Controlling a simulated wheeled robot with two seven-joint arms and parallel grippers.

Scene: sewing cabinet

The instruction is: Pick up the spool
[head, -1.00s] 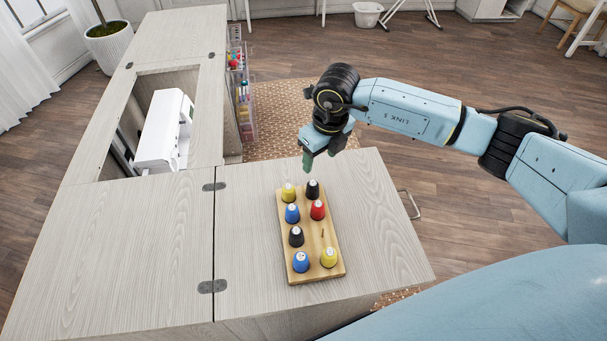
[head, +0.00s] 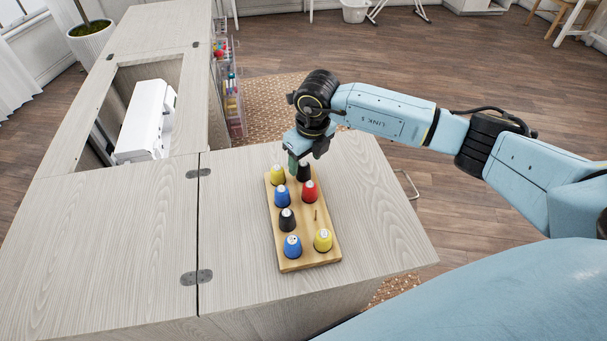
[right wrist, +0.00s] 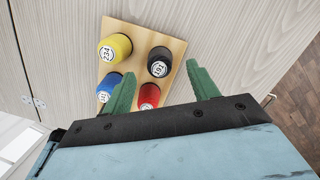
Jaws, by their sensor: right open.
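A wooden spool rack (head: 305,255) lies on the cabinet top and holds several spools: yellow (head: 278,174), black (head: 304,172), blue (head: 282,196), red (head: 310,191), black (head: 286,220), blue (head: 292,246) and yellow (head: 323,240). My right gripper (head: 299,165) points down at the far end of the rack, by the far black spool, which it partly hides. In the right wrist view the green fingers (right wrist: 165,85) are spread apart with nothing between their tips. My left gripper is out of view.
A bare peg (head: 316,214) stands in the rack. A white sewing machine (head: 146,122) sits in the cabinet's opening at the left. A clear rack of coloured items (head: 232,95) hangs on the cabinet side. The cabinet top (head: 100,235) is bare left of the spools.

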